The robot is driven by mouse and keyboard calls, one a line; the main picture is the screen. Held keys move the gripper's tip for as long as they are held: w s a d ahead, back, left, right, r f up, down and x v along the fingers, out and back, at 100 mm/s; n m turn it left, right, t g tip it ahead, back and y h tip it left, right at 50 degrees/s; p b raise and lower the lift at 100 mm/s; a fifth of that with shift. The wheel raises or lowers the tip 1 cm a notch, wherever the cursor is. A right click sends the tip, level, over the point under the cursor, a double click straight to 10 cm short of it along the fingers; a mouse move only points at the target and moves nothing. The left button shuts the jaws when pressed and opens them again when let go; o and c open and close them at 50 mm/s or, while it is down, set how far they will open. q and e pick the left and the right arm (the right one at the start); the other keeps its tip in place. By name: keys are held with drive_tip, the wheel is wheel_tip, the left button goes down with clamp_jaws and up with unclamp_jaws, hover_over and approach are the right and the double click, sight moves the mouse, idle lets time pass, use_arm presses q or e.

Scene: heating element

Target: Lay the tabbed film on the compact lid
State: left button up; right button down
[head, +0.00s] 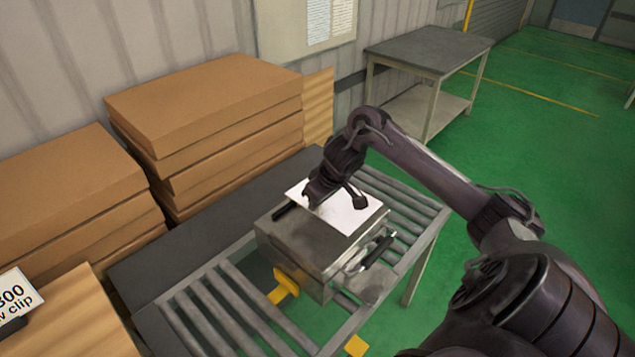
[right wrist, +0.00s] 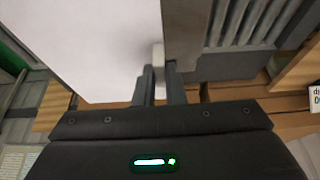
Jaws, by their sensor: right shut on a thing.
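The tabbed film (head: 352,217) is a thin white sheet above or on the far right part of the compact lid (head: 297,237), the grey metal top of a box on the roller conveyor. I cannot tell whether the film touches the lid. My right gripper (head: 314,202) is at the film's left edge. In the right wrist view, my right gripper (right wrist: 160,78) is shut on the film's small pale tab (right wrist: 158,54). The white sheet (right wrist: 85,45) fills the left there, and grey metal (right wrist: 186,30) shows to its right. My left gripper is not in view.
The box has a dark handle (head: 282,211) on its left and a latch (head: 376,251) on its right. Stacked cardboard boxes (head: 207,110) stand behind left. A grey table (head: 428,50) stands behind right.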

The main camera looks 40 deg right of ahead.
sight(317, 213)
wheel_tip(317, 213, down, 3)
drive_tip(key=shift+w, duration=0.1)
drive_tip(key=shift+s+f, duration=0.2)
drive_tip(key=shift+f, duration=0.35)
wheel_tip(317, 213, down, 4)
drive_tip(key=shift+w+r+p, duration=0.1)
drive_tip(key=shift+w+p, duration=0.05)
drive_tip(key=shift+p, duration=0.15)
drive_tip(key=c, duration=1.5)
unclamp_jaws()
